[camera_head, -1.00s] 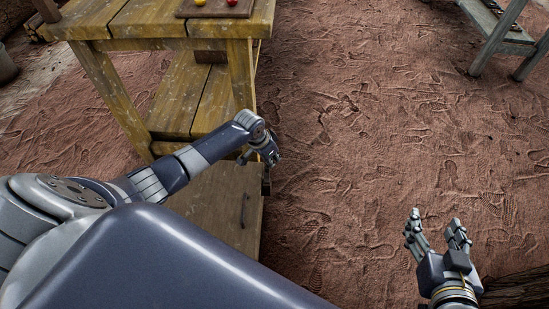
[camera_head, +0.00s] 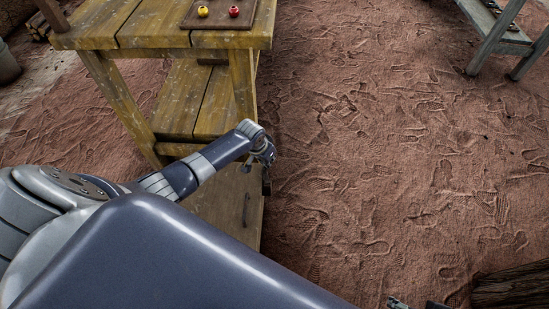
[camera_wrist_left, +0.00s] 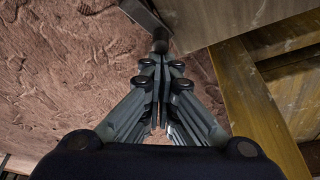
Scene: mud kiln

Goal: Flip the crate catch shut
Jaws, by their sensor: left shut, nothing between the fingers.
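The wooden crate (camera_head: 228,208) is beside the yellow-stained table, partly hidden behind my left arm. A dark metal piece at its right edge (camera_head: 266,186), which looks like the catch, is just below my left gripper (camera_head: 262,160). In the left wrist view, a dark bar with a rounded end (camera_wrist_left: 160,42) lies just beyond the tips of my left gripper (camera_wrist_left: 161,68), beside the crate wood (camera_wrist_left: 205,18). The fingers are shut and empty. I cannot tell whether they touch the bar. My right gripper (camera_head: 398,303) shows only a fingertip at the bottom edge.
The wooden table (camera_head: 150,32) with a lower shelf stands behind the crate. It carries a board (camera_head: 218,22) with a yellow and a red piece. A grey bench (camera_head: 490,25) is far right, and a log (camera_head: 512,287) lies lower right. The reddish ground between is clear.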

